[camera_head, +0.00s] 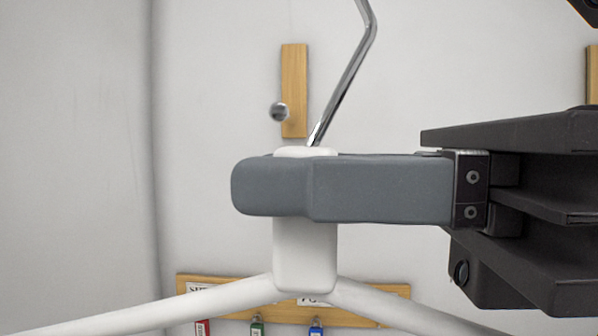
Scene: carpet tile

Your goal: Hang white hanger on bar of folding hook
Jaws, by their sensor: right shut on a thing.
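The white hanger (305,262) is upright, with its shoulders sloping down to both sides and out of the bottom of the view. Its silver metal hook (351,68) rises from the neck, leans to the right, and its top is cut off by the upper edge. My right gripper (296,187) comes in from the right and is shut on the hanger's neck, just below the hook. Behind it on the wall is the folding hook, a wooden plate (294,70) with a round metal bar end (279,112). The hanger's hook is to the right of this bar, apart from it in the picture. My left gripper is not in view.
A wooden key rack (376,289) with labels and several coloured tags is on the wall below, partly hidden by the hanger. Another wooden piece (593,75) shows at the right edge. The wall around the folding hook is bare, with a vertical corner line at left.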

